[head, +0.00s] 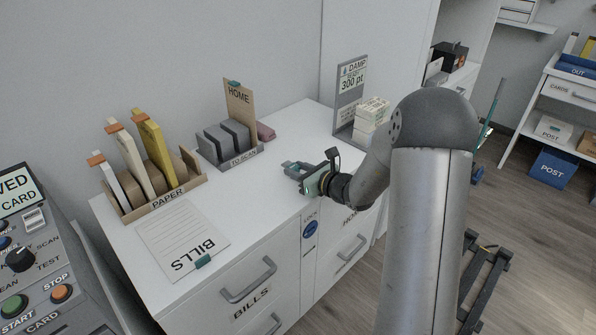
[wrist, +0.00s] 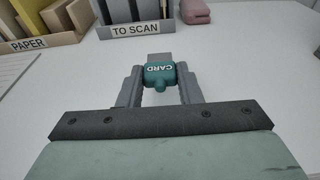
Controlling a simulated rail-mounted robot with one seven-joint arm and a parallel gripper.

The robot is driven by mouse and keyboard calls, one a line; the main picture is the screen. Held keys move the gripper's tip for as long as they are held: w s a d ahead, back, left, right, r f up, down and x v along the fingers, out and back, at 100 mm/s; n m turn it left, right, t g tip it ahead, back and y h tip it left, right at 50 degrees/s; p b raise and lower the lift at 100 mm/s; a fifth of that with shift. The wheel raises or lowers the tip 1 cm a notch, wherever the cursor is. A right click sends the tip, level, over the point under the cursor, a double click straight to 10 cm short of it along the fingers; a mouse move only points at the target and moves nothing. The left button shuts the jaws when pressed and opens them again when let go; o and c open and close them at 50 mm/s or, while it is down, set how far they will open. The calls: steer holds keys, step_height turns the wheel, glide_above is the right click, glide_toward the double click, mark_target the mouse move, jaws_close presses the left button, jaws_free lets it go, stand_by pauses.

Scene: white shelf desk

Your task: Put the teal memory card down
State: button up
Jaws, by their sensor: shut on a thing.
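The teal memory card (wrist: 158,77), marked CARD, is between the two grey fingers of my gripper (wrist: 160,88) in the wrist view. A grey part shows just beyond its far end. In the head view my gripper (head: 297,172) is low over the white desk top (head: 268,190), near its front edge and right of the middle. The card is hard to make out there, mostly hidden by the fingers. I cannot tell whether the card touches the desk.
A grey TO SCAN rack (head: 232,155) with a HOME board stands behind and left. A PAPER tray (head: 165,198) and a BILLS sheet (head: 182,240) are further left. A DAMP sign (head: 350,92) and stacked boxes (head: 371,118) stand behind right. The desk around my gripper is bare.

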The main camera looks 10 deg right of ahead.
steer(key=shift+f+b, duration=0.45)
steer(key=shift+b, duration=0.1)
steer(key=shift+f, duration=0.1)
steer(key=o, duration=1.1)
